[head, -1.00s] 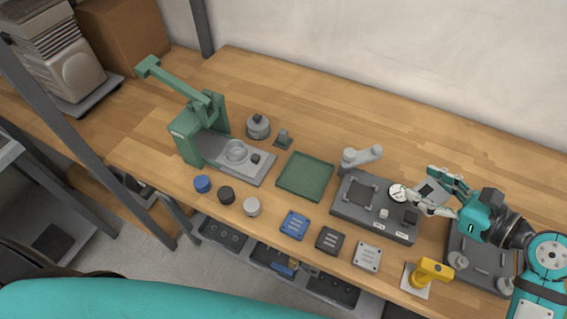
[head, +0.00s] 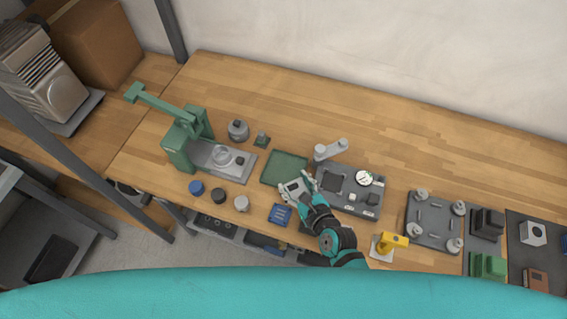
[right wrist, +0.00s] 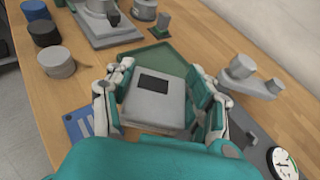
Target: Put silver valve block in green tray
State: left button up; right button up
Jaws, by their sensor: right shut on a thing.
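My right gripper (head: 297,188) is shut on the silver valve block (right wrist: 155,108), a grey box with a dark rectangle on its top. In the right wrist view the gripper (right wrist: 160,98) has a finger on each side of the block. The green tray (head: 285,164) is flat, square and low-rimmed, and its visible part is empty. The block overlaps the tray's near right corner in the head view; its height above it is hard to tell. In the right wrist view the tray (right wrist: 165,56) lies just beyond the block. My left gripper is not in view.
A green press (head: 186,142) stands left of the tray. Blue, black and grey round caps (head: 197,187) and a blue plate (head: 279,214) lie in front. A grey fixture (head: 350,190) with a dial gauge (head: 364,178) and post is close on the right. Open table lies behind the tray.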

jog(key=b, duration=0.3)
send_over(283, 168)
jog(key=s, duration=0.2)
jog(key=shift+w+d+f, duration=0.15)
jog(key=shift+d+f, duration=0.15)
jog(key=shift+f, duration=0.3)
jog(key=shift+w+a+b, duration=0.2)
jog(key=shift+w+b, duration=0.25)
jog(key=shift+w, duration=0.15)
jog(key=f+b, duration=0.2)
jog(key=b, duration=0.1)
jog(key=shift+w+a+f, duration=0.1)
jog(key=shift+w+f, duration=0.15)
jog(key=shift+f, duration=0.15)
jog(key=shift+f+b, duration=0.35)
jog(key=shift+b, duration=0.25)
jog(key=shift+r, duration=0.1)
jog(key=shift+f, duration=0.35)
jog(key=o, duration=1.1)
jog(key=shift+s, duration=0.1)
jog(key=shift+o, duration=1.1)
jog(key=shift+f, duration=0.15)
